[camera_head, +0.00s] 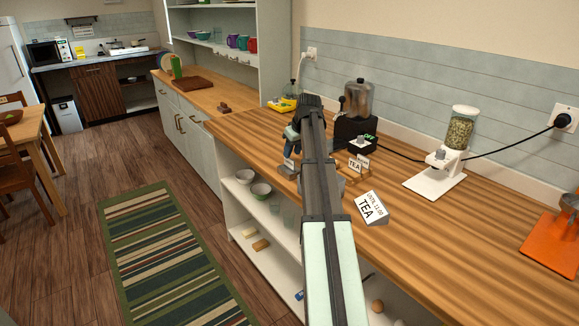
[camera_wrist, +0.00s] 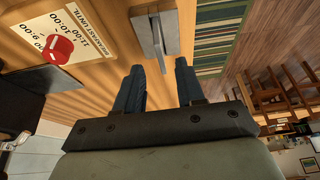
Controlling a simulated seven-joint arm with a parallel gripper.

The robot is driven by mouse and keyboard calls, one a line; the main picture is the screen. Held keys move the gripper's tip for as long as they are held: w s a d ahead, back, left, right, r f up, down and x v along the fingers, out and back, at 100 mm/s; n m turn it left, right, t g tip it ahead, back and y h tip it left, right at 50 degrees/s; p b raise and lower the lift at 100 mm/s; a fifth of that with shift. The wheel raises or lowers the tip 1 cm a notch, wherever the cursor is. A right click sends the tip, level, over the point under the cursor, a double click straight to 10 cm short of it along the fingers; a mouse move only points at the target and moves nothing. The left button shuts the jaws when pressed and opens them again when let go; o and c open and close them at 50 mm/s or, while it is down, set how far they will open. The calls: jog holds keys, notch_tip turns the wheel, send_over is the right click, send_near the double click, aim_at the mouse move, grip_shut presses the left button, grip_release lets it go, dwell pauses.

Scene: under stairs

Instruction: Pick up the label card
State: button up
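A small grey block with a thin upright plate, which looks like a label card in a holder (camera_head: 288,168), stands at the counter's front edge in the head view. It also shows in the wrist view (camera_wrist: 153,32), with the plate's end near the gap between my fingertips. My gripper (camera_head: 291,133) is above it, with dark blue fingers. In the wrist view my gripper (camera_wrist: 158,72) is open, and I see nothing clamped in it. My arm hides part of the counter.
A black grinder (camera_head: 355,130), a white dispenser (camera_head: 445,160) and an orange stand (camera_head: 555,240) are on the wooden counter (camera_head: 460,235). Bowls (camera_head: 261,190) sit on the shelf below.

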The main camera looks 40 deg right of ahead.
aim_at(289, 165)
jog(key=x, duration=0.5)
grip_shut()
dwell(0.3)
